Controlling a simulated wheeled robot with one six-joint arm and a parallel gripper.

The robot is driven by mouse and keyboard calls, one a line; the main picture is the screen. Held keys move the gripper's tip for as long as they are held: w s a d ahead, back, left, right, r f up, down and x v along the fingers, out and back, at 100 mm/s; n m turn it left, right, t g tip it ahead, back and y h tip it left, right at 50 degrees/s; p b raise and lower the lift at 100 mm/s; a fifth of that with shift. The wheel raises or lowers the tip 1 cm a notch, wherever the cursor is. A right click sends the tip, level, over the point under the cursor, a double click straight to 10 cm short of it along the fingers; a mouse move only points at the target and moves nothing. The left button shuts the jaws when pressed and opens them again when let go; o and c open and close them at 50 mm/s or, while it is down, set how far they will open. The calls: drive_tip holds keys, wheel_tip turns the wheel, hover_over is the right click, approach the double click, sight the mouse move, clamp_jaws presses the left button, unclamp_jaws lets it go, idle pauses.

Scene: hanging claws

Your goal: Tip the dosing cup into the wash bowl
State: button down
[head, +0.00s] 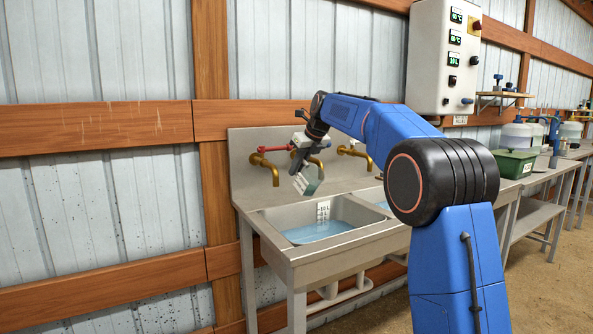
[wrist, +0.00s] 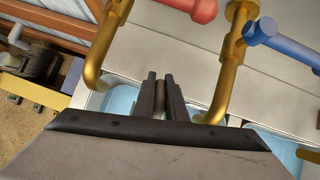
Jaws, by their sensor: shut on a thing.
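My gripper (head: 303,168) is above the left basin (head: 280,222) of a steel double sink, in front of the brass taps. It is shut on the dosing cup (head: 309,183), a small pale grey-green cup that looks tilted. The cup's contents cannot be made out. The left basin, which looks like the wash bowl, holds blue water and has a 10 L scale on its inner wall. In the wrist view, the dark fingers (wrist: 160,84) close on a narrow brownish part between them; the cup's body is hidden there.
Brass taps (head: 270,168) with red and blue handles stand close behind my gripper; two flank the fingers in the wrist view. A second basin (head: 384,206) with water lies to the right, partly behind my arm. A control box (head: 443,60) hangs above. A green tub (head: 515,164) stands farther right.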

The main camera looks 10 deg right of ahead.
drive_tip(key=shift+s+r, duration=0.1)
drive_tip(key=shift+r, duration=0.05)
drive_tip(key=shift+s+r+t+y, duration=0.1)
drive_tip(key=shift+r+t+y, duration=0.2)
drive_tip(key=shift+t, duration=0.3)
drive_tip(key=shift+d, duration=0.1)
drive_tip(key=shift+s+d+r+t+y, duration=0.1)
drive_tip(key=shift+s+r+t+y, duration=0.15)
drive_tip(key=shift+t, duration=0.25)
drive_tip(key=shift+w, duration=0.1)
idle(0.3)
drive_tip(key=shift+s+d+r+t+y, duration=0.15)
drive_tip(key=shift+s+t+y, duration=0.1)
drive_tip(key=shift+t, duration=0.15)
drive_tip(key=shift+s+d+r+t+y, duration=0.2)
drive_tip(key=shift+s+t+y, duration=0.1)
drive_tip(key=shift+t, duration=0.2)
